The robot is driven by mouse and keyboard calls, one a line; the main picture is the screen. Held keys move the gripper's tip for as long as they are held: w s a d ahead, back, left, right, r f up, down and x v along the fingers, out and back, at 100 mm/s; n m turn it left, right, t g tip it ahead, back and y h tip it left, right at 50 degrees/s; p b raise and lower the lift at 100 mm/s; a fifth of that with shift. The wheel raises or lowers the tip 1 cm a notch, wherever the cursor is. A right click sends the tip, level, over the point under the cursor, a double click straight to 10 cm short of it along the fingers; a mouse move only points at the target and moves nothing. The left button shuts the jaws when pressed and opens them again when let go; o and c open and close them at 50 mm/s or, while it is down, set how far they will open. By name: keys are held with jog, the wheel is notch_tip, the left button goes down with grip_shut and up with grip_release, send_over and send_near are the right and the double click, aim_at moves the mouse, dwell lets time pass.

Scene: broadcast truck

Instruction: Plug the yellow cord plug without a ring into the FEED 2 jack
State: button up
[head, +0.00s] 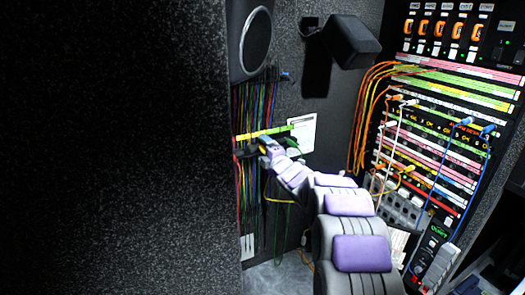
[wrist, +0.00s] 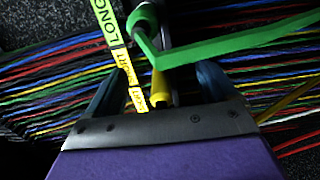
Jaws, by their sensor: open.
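In the wrist view, a yellow plug-like piece (wrist: 160,88) lies between the two fingers of my gripper (wrist: 162,78), which stand apart on either side of it. A green band (wrist: 230,48) crosses just beyond it, and I cannot tell whether it belongs to the same cord. In the head view, my gripper (head: 262,147) reaches the hanging cords (head: 262,105) on the left wall. The jack panel (head: 440,130) stands at the right, away from my gripper. Its labels are too small to read, so I cannot pick out FEED 2.
A yellow-green strip labelled LONG (wrist: 106,20) runs beside the fingers, with several coloured cords around it. A white sheet (head: 301,133) is on the wall behind my arm. Orange cords (head: 362,110) loop at the panel's left side. A dark partition (head: 115,150) fills the left.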

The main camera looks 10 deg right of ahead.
jog(key=shift+s, duration=0.1)
jog(key=b+v, duration=0.3)
jog(key=v, duration=1.4)
jog(key=s+d+f+m+g+h+b, duration=0.2)
jog(key=s+f+m+g+h+b, duration=0.25)
jog(key=s+f+m, duration=0.45)
jog(key=s+d+f+m+g+h+b, duration=0.2)
jog(key=s+f+m+g+h+b, duration=0.4)
jog(key=s, duration=0.5)
jog(key=s+a+f+m+g+y+b, duration=0.1)
jog(key=s+a+f+m+g, duration=0.1)
jog(key=s, duration=0.8)
jog(key=s+a+f+m+g+y+b, duration=0.2)
jog(key=s+a+f+g, duration=0.1)
jog(key=s, duration=0.8)
jog(key=s+a+f+m+g+y+b, duration=0.1)
jog(key=s+a+f+m+g+y, duration=0.1)
jog(key=s, duration=0.8)
notch_tip(320, 180, down, 3)
jog(key=shift+s+a+f+m+g, duration=0.2)
jog(key=shift+a+m+g, duration=0.1)
jog(key=shift+a+g, duration=0.55)
